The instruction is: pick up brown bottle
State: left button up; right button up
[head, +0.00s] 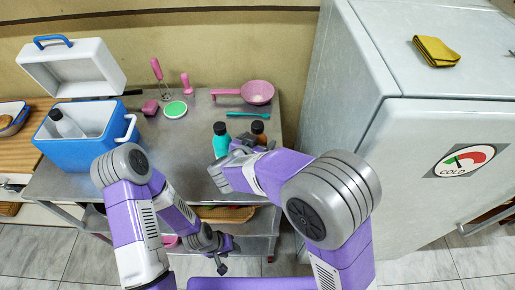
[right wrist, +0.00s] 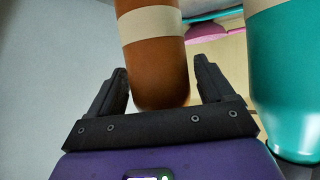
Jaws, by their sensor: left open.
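The brown bottle (head: 262,138) stands upright with a dark cap on the grey metal table, partly hidden by my right arm in the head view. In the right wrist view the brown bottle (right wrist: 158,65) shows a pale band, and its lower part is between the two fingers of my right gripper (right wrist: 165,88). These fingers are apart, with a gap visible on each side of the bottle. My right gripper (head: 244,146) is mostly hidden behind its arm in the head view. My left gripper (head: 222,266) is open and empty, low beside the table's lower shelf.
A teal bottle (head: 220,145) stands close left of the brown one; it also shows in the right wrist view (right wrist: 287,85). A blue cooler (head: 80,153) is left, a fridge (head: 350,100) right.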

jog(key=c, duration=1)
